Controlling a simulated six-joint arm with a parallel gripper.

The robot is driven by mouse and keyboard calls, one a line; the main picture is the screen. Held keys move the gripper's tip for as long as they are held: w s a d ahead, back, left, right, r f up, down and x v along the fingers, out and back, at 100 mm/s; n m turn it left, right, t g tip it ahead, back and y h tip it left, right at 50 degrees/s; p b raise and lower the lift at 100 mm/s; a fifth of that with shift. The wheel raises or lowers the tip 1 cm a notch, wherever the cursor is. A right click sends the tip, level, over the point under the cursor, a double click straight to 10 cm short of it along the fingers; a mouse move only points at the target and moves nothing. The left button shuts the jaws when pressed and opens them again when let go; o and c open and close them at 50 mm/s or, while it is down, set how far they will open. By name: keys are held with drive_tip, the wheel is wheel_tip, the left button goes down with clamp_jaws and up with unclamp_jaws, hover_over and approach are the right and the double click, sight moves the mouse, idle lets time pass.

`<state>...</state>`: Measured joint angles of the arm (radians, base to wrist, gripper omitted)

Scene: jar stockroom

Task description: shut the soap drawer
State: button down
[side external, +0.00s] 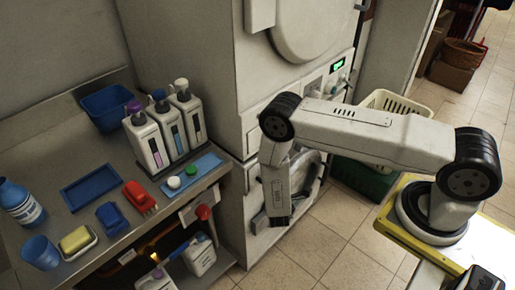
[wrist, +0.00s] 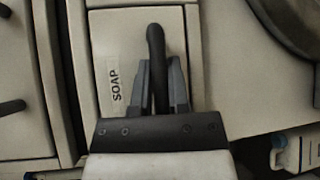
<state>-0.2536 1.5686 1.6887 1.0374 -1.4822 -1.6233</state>
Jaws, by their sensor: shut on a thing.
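In the wrist view, the soap drawer (wrist: 111,50) is a pale front with a "SOAP" label (wrist: 114,88) and a black bar handle (wrist: 155,42). My gripper (wrist: 161,66) has its two grey fingers on either side of this handle and is shut on it. How far the drawer stands out cannot be told from this view. In the side external view, my gripper (side external: 279,217) points down in front of the lower part of the white stacked machine (side external: 240,215). There my wrist hides the drawer front.
A metal counter (side external: 85,245) at left holds bottles (side external: 150,143), a blue bin (side external: 106,106), a red brush (side external: 139,196) and a sponge (side external: 76,239). A cream basket (side external: 392,103) stands behind my arm. Tiled floor (side external: 320,240) is clear in front. Another black handle (wrist: 10,107) shows at left.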

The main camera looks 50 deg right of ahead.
drive_tip(key=shift+w, duration=0.3)
drive_tip(key=c, duration=0.6)
unclamp_jaws()
drive_tip(key=shift+s, duration=0.15)
drive_tip(key=shift+v, duration=3.85)
